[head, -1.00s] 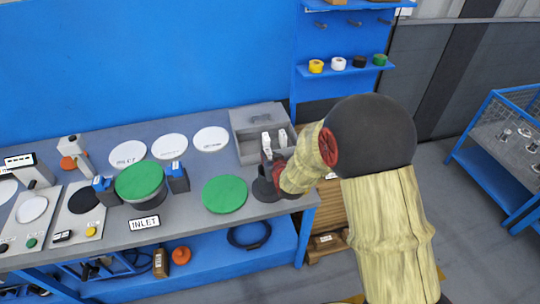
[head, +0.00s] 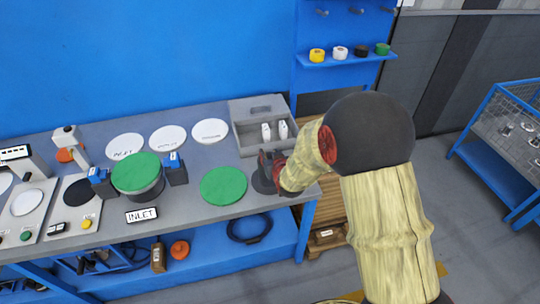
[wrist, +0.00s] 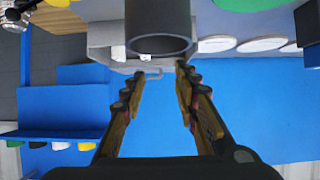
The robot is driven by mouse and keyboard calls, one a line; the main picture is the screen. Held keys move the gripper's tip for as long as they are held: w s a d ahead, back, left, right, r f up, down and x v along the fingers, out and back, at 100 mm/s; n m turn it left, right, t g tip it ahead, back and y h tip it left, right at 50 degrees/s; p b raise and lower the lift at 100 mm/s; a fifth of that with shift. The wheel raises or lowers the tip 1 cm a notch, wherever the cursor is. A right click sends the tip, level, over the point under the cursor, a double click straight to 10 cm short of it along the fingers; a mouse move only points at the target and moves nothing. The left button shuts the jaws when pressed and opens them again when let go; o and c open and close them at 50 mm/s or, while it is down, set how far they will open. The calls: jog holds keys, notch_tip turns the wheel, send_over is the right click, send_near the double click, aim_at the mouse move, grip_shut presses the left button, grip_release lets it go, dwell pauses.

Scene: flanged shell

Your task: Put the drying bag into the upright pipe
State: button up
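Two white packets, which look like drying bags, stand side by side in a grey open box at the back right of the bench: the left one (head: 266,131) and the right one (head: 283,129).
The grey box (head: 246,141) has a raised rim close to my gripper. A green disc (head: 223,185) lies left of the dark base. White discs (head: 168,139) lie at the back.

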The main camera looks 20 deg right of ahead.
jog(key=shift+o, duration=1.3)
jog(key=v, duration=1.2)
jog(key=shift+f, duration=0.2)
jog(key=s+f+g, duration=0.3)
jog(key=s+f, duration=0.2)
jog(key=f, duration=0.1)
jog(key=s+r+g, duration=0.1)
jog(key=s+g, duration=0.3)
jog(key=s, duration=0.5)
jog(key=s+f+v, duration=0.1)
jog(key=s+v, duration=0.2)
jog(key=v, duration=2.2)
jog(key=shift+d+f, duration=0.3)
